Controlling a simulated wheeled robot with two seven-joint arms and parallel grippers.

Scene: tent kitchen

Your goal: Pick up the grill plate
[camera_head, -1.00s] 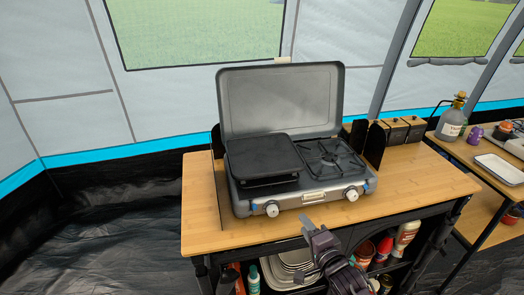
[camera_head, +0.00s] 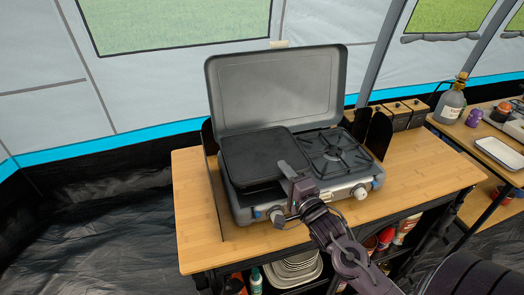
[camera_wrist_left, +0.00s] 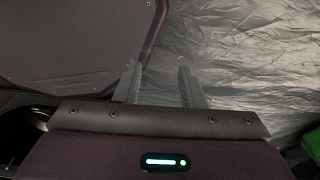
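The grill plate (camera_head: 255,152) is a black, flat, rounded square. It lies on the left half of the grey two-burner camping stove (camera_head: 238,203), whose lid is raised. My right gripper (camera_head: 289,170) reaches in from the front, its fingers at the plate's front right corner. I cannot tell whether the fingers are around the edge, touching it or just above it, nor whether they are open. My left gripper (camera_wrist_left: 158,67) shows only in the left wrist view. Its two fingers are apart with nothing between them, over dark floor sheeting, away from the stove.
The stove stands on a wooden table (camera_head: 415,185) with bare room to its right and left. A burner grate (camera_head: 337,155) is beside the plate. The raised lid (camera_head: 275,90) closes off the back. Black boxes (camera_head: 400,115) stand behind right.

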